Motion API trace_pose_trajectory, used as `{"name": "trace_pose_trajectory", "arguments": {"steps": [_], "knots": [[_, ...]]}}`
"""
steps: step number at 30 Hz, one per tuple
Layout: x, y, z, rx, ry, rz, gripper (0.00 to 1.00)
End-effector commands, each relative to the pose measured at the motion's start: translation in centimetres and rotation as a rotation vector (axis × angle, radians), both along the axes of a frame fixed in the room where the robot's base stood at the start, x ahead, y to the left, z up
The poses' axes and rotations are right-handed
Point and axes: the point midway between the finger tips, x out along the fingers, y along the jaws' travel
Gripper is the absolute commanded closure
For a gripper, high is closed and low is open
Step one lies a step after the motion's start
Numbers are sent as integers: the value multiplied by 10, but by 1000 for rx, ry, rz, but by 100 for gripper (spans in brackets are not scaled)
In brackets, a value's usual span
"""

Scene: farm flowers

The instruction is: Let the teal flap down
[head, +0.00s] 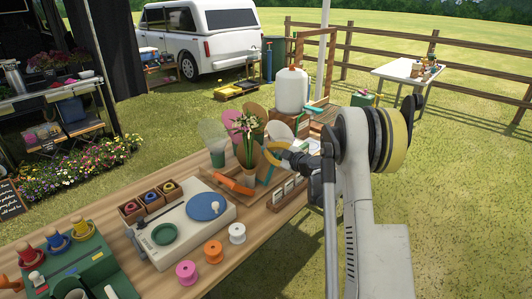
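A small teal piece (316,108), which may be the flap, shows beside the wooden frame at the far end of the long table. It looks tilted, but its hinge and exact angle are too small to tell. My gripper (279,155) is at the end of my arm, over the far half of the table, near the flowers and short of the teal piece. A yellow-orange curved part shows at its tip. Its fingers are small and partly lost against the things behind, so their opening is unclear. I see nothing clearly held.
A flower bunch (246,128) and paper cones stand close left of my gripper. A white tank (291,91) stands behind it. A white board with a blue disc (206,206) and several spools occupy the near table (256,232). Grass is open at right.

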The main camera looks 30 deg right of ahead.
Motion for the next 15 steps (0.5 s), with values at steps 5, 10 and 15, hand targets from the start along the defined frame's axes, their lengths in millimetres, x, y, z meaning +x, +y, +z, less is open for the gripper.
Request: {"name": "trace_pose_trajectory", "arguments": {"steps": [5,10,15], "knots": [[4,-13,-7,94,35,-1,100],[7,-20,-11,153,56,0,100],[8,-23,-13,182,66,-1,100]]}}
